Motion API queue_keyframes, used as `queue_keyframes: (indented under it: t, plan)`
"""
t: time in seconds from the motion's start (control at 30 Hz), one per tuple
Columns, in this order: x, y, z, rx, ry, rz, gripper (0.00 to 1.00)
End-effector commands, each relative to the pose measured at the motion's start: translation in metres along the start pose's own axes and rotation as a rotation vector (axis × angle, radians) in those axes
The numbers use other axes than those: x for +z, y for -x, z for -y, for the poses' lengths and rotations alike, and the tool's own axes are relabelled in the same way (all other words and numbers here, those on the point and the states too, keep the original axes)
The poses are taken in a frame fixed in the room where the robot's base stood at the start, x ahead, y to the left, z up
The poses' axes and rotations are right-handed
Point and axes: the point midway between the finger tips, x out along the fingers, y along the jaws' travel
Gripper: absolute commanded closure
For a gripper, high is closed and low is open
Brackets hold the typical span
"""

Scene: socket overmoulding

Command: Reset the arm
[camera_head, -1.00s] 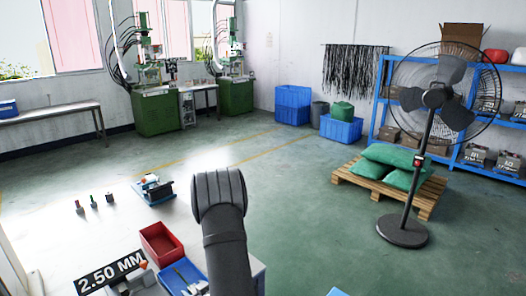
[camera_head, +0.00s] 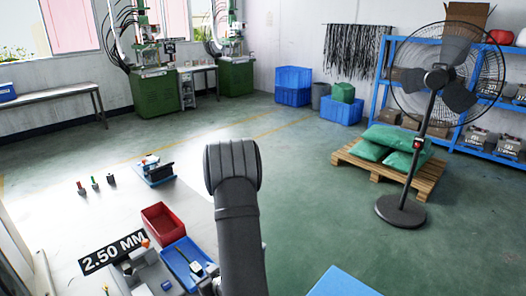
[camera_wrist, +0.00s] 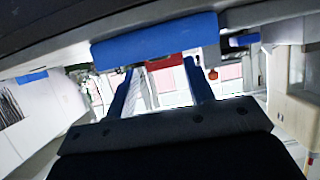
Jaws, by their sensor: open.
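My arm (camera_head: 236,215) rises from the bottom of the head view, with its dark rounded joint on top. My gripper is hidden in the head view, where the arm's end cannot be made out. In the wrist view my gripper (camera_wrist: 160,78) shows two blue fingers set well apart, with nothing seen held between them. The wrist picture appears upside down, with the room's windows showing between and beyond the fingers.
A red bin (camera_head: 162,224) and a blue tray (camera_head: 187,262) lie on the white table (camera_head: 115,215) left of my arm. A blue vise-like fixture (camera_head: 154,172) and several small pegs stand behind. A blue surface (camera_head: 340,284) is at lower right. A fan (camera_head: 401,208) stands beyond on open floor.

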Motion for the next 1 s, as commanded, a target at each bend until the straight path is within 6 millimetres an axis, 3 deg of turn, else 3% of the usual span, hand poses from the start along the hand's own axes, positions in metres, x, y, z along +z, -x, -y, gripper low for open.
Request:
queue_keyframes:
  t: [0.2,0.3,0.63,1.0]
  plan:
    - [0.0,-0.044,0.001,-0.003,0.002,0.0,0.51]
    - [0.002,-0.056,0.001,0.0,0.0,0.0,0.51]
    - [-0.04,-0.038,0.0,0.0,0.001,-0.004,0.51]
    - [-0.052,0.017,-0.036,0.004,-0.001,-0.002,0.51]
